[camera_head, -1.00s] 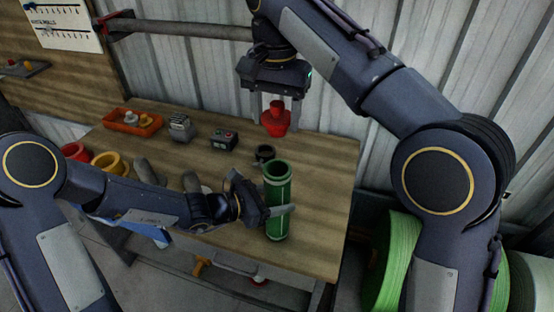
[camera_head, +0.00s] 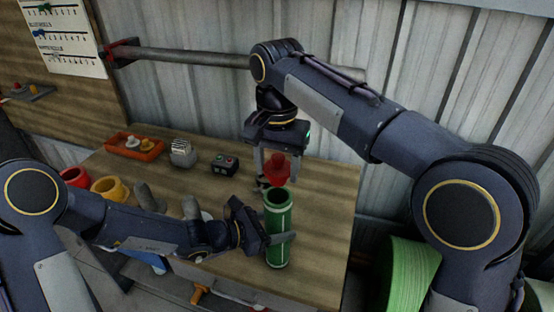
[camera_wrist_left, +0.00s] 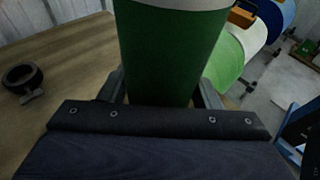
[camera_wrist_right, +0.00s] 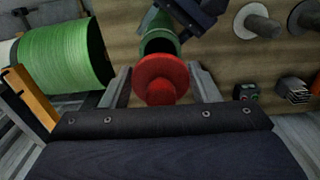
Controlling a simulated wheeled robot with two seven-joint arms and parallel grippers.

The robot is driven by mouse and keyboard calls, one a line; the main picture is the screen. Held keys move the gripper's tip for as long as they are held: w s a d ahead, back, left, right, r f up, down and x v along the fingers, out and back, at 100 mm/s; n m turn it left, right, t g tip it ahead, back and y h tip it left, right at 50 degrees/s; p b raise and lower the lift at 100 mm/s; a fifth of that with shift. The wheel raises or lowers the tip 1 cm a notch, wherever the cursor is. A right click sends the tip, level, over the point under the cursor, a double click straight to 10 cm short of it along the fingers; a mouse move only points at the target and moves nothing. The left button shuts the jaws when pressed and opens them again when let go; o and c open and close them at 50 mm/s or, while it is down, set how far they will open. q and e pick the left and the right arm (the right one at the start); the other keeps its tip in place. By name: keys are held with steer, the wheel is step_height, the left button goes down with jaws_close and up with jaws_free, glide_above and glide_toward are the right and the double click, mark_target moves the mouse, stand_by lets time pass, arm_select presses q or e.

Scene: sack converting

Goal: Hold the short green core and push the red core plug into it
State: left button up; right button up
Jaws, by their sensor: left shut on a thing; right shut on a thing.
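The short green core (camera_head: 278,248) stands upright at the table's front right, its open end up. My left gripper (camera_head: 272,240) is shut on it from the side; in the left wrist view the core (camera_wrist_left: 170,55) fills the space between the fingers. My right gripper (camera_head: 277,165) points down and is shut on the red core plug (camera_head: 278,172), just above the core's open top. In the right wrist view the plug's wide red flange (camera_wrist_right: 160,80) sits between the fingers, with the green core (camera_wrist_right: 158,38) beyond it.
The wooden table (camera_head: 325,200) is clear right of the core. A black ring (camera_wrist_left: 22,80) lies behind the core. Large green rolls (camera_head: 405,270) stand right.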

step_height(320, 180, down, 7)
steer(key=shift+r, duration=0.2)
stand_by(0.7)
steer(key=shift+d+f, duration=0.1)
steer(key=shift+f, duration=0.1)
steer(key=o, duration=0.8)
steer(key=shift+o, duration=1.3)
steer(key=shift+d, duration=0.15)
steer(key=r, duration=1.1)
steer(key=shift+a+r, duration=0.3)
steer(key=shift+r, duration=0.1)
steer(key=shift+s+r, duration=0.15)
steer(key=shift+r, duration=0.5)
